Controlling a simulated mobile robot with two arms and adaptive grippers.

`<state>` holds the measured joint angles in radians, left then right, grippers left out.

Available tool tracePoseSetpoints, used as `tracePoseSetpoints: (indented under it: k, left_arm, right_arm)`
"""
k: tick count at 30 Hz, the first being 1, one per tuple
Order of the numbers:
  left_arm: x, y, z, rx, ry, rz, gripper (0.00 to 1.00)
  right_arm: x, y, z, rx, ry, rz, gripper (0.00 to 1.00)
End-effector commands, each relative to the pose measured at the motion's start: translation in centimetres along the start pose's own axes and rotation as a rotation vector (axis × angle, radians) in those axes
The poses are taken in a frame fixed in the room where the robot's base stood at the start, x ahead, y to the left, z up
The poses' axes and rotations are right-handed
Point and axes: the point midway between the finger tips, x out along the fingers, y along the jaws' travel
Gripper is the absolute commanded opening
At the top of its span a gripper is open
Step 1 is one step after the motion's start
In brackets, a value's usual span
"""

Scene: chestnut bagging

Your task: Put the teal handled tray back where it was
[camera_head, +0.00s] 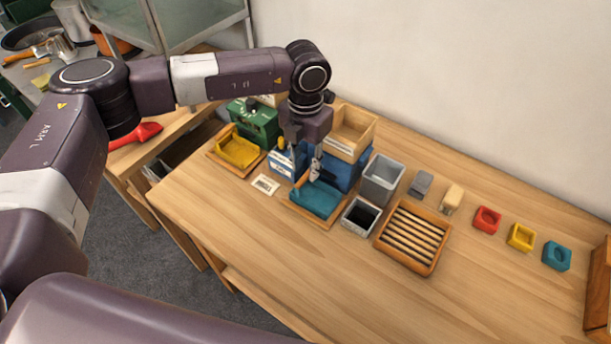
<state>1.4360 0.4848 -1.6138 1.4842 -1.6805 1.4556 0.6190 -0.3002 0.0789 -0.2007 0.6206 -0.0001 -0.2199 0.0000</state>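The teal handled tray (314,201) sits within a shallow wooden frame (325,223) near the front of the table, left of the middle. My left gripper (303,167) points down at the tray's back edge. Its two fingers look spread, with a gap between them. One fingertip is close to the tray's back end; I cannot tell whether it touches. The tray's handle is not clear behind the fingers. My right gripper is not in view.
A yellow tray (238,151) sits in a similar wooden frame to the left. Blue boxes (341,174), a grey bin (381,179), a small dark-mouthed bin (360,217) and a slatted wooden rack (412,237) stand close by. The table's front right is clear.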

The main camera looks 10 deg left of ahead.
Motion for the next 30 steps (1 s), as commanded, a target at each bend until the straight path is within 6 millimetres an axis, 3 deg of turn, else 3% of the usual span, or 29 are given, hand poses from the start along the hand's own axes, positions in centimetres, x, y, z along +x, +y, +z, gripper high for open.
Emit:
tracePoseSetpoints:
  k: [6,12,30]
  left_arm:
    - [-4.5,0.0,0.1,0.000,-0.004,0.001,0.26]
    - [-7.1,0.0,0.0,-0.001,0.000,0.000,0.26]
    - [-7.8,0.0,0.0,0.000,0.000,0.000,0.26]
  right_arm:
    - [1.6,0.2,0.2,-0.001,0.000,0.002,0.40]
    - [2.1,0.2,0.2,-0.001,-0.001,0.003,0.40]
    - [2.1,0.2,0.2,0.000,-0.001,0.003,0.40]
